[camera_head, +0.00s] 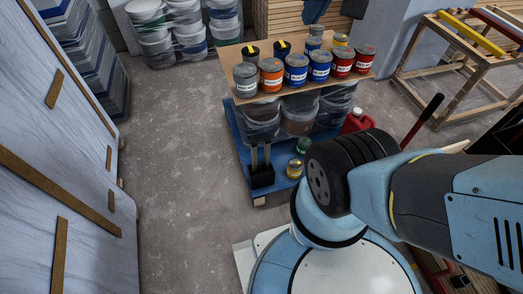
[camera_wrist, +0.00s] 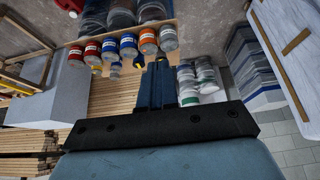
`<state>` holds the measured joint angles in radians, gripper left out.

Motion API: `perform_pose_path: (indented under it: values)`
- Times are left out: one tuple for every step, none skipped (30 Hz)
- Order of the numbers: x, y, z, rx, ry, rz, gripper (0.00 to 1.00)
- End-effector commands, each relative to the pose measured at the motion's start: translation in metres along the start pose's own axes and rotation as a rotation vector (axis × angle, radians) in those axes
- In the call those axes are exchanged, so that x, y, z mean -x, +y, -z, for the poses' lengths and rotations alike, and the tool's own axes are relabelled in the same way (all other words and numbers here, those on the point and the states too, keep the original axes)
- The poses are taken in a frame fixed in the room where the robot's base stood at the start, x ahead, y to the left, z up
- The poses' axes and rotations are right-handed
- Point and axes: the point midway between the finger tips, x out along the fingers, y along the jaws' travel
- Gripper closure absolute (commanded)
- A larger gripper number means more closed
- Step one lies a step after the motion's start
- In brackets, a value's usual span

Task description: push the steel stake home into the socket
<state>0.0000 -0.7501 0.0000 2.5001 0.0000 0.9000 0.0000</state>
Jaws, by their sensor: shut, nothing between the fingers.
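In the wrist view my gripper (camera_wrist: 158,66) shows as dark blue fingers side by side on a black crossbar. The fingers are shut with nothing between them. They lie across the picture in front of stacked timber and cans, touching nothing that I can make out. In the head view my arm fills the lower right and the fingers do not show. I cannot make out the steel stake or the socket in either view.
A wooden frame (camera_head: 403,87) stands at the right. Large panels (camera_head: 90,160) stand at the left. The concrete floor (camera_head: 180,140) between panels and pallet is clear.

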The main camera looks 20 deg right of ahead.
Motion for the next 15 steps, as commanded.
perform_pose_path:
  values:
    - [0.0, 0.0, 0.0, 0.0, 0.0, 0.0, 1.0]
    - [0.0, 0.0, 0.0, 0.0, 0.0, 0.0, 1.0]
    - [0.0, 0.0, 0.0, 0.0, 0.0, 0.0, 1.0]
    - [0.0, 0.0, 0.0, 0.0, 0.0, 0.0, 0.97]
    - [0.0, 0.0, 0.0, 0.0, 0.0, 0.0, 0.94]
    - [-0.001, 0.0, 0.001, -0.001, -0.002, -0.001, 0.9]
    - [-0.002, 0.0, 0.002, -0.001, -0.004, -0.002, 0.88]
    - [-0.004, 0.001, 0.004, -0.002, -0.006, -0.003, 0.85]
    - [-0.007, 0.001, 0.007, -0.004, -0.012, -0.006, 0.81]
    - [-0.01, 0.002, 0.01, -0.005, -0.016, -0.009, 0.78]
    - [-0.014, 0.003, 0.014, -0.006, -0.02, -0.012, 0.75]
    - [-0.02, 0.004, 0.019, -0.008, -0.028, -0.018, 0.71]
    - [-0.025, 0.005, 0.023, -0.01, -0.035, -0.023, 0.68]
    - [-0.031, 0.006, 0.027, -0.012, -0.04, -0.028, 0.66]
    - [-0.039, 0.007, 0.033, -0.014, -0.05, -0.034, 0.62]
